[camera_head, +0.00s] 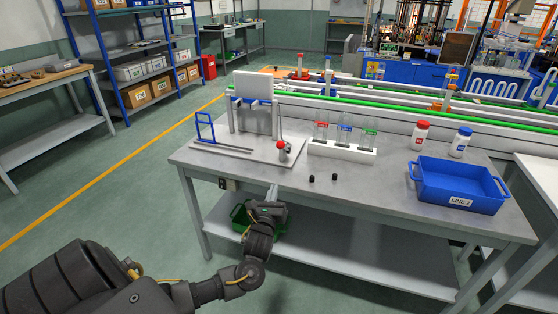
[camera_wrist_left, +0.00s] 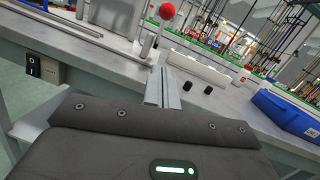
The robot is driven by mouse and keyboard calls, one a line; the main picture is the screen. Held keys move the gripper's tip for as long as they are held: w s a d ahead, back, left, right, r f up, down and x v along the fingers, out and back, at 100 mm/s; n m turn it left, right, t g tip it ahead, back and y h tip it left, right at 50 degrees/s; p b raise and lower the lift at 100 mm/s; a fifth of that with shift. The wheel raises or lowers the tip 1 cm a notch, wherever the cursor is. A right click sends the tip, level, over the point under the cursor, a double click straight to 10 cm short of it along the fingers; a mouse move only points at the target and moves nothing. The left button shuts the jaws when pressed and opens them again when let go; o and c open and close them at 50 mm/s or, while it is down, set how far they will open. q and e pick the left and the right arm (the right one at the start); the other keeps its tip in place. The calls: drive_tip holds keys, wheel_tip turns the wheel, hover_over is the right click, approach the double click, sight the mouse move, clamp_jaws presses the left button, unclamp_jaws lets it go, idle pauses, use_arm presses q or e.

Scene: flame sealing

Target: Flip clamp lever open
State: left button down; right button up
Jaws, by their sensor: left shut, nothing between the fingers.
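The red ball also shows at the top of the left wrist view (camera_wrist_left: 167,10), on an upright metal rod. My left gripper (camera_head: 272,191) is at the bench's front edge, below and in front of the lever. Its two fingers (camera_wrist_left: 162,85) are together and empty, pointing toward the bench. They are apart from the lever. My right gripper is in neither view.
A white rack (camera_head: 342,150) with three labelled tubes stands right of the fixture. Two small black caps (camera_head: 323,178) lie in front of it. Two capped bottles (camera_head: 420,136) and a blue bin (camera_head: 459,185) are at the right. A switch box (camera_wrist_left: 43,69) hangs on the front edge.

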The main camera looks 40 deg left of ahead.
use_arm(q)
drive_tip(key=shift+r, duration=0.3)
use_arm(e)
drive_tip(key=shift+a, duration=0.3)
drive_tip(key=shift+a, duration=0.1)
